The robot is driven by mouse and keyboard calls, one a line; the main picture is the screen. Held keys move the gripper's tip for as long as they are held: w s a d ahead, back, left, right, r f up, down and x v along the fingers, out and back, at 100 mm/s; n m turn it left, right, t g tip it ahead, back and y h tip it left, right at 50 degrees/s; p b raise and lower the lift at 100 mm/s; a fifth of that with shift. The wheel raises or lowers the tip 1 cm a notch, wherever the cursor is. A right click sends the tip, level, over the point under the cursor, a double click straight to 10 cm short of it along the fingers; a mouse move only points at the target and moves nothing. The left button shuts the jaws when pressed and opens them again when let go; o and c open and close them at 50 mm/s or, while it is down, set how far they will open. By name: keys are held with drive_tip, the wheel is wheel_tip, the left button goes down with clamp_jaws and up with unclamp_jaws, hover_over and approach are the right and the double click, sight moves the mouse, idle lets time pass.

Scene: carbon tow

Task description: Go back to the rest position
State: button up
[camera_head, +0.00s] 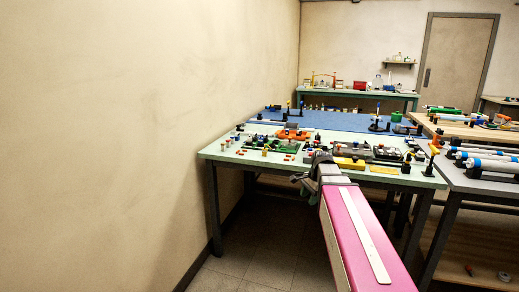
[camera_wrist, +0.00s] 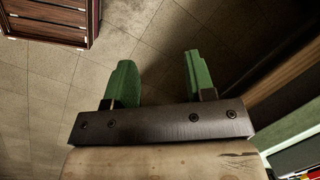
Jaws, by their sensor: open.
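My gripper (camera_wrist: 156,80) shows in the wrist view with two green fingers spread apart. It is open, with nothing between the fingers, and only the tiled floor shows beyond them. In the head view my pink arm reaches forward from the lower right toward the front edge of a pale green table (camera_head: 222,152). The end of the arm is dark and small there, and the fingers cannot be made out clearly.
The pale green table carries many small parts, with a blue mat (camera_head: 330,122) behind. A grey bench (camera_head: 485,184) with rollers stands at right. A plain wall (camera_head: 120,120) fills the left. The wrist view shows a dark slatted crate (camera_wrist: 48,18) on the floor.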

drive_tip(key=s+a+f+n+h, duration=0.1)
drive_tip(key=s+f+n+h, duration=0.1)
drive_tip(key=s+f+n, duration=1)
wheel_tip(320, 180, down, 6)
drive_tip(key=shift+s+a+f+g, duration=0.1)
drive_tip(key=shift+s+a+g, duration=0.25)
drive_tip(key=shift+s, duration=0.5)
